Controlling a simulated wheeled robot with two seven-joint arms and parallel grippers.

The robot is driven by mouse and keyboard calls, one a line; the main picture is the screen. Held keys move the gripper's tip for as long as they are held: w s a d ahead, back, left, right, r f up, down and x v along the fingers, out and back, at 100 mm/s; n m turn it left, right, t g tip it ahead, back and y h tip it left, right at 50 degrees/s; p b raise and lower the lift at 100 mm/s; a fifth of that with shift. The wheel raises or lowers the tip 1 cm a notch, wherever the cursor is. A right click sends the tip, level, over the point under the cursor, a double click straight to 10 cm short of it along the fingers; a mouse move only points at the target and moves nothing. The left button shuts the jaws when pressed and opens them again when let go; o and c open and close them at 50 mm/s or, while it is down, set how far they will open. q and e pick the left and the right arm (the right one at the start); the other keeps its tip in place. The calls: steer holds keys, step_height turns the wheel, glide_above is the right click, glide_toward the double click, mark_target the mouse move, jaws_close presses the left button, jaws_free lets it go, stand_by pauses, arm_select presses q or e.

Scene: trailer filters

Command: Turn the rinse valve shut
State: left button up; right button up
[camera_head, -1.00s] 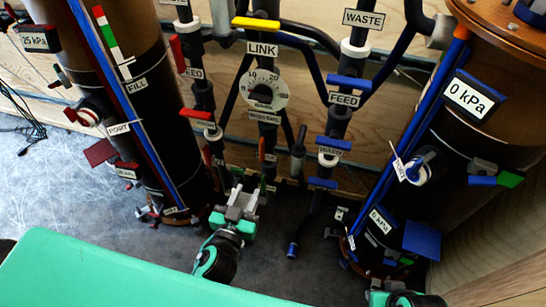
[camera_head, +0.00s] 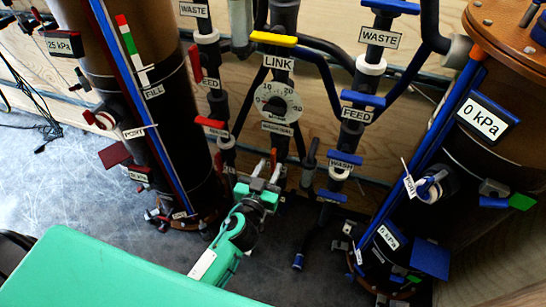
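A red-handled valve (camera_head: 273,157) sits low on the middle pipe, under the round gauge and its small label. The print there is too small to read, so I cannot tell for sure which valve is the rinse valve. Another red lever (camera_head: 210,122) with a small label is on the left pipe. My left gripper (camera_head: 268,170) reaches up from below to the middle red handle. Its fingertips look apart, close to the handle. Whether they touch it is hidden. My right gripper is out of view.
The yellow LINK handle (camera_head: 272,39) and gauge (camera_head: 277,102) are above. Blue FEED (camera_head: 363,98) and lower blue (camera_head: 339,156) handles are to the right. A left column (camera_head: 165,120) and right column (camera_head: 400,215) flank the pipes. Grey floor lies below.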

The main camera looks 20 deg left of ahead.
mark_target(272, 162)
arm_select(q)
steer(key=shift+w, duration=1.95)
jaws_close()
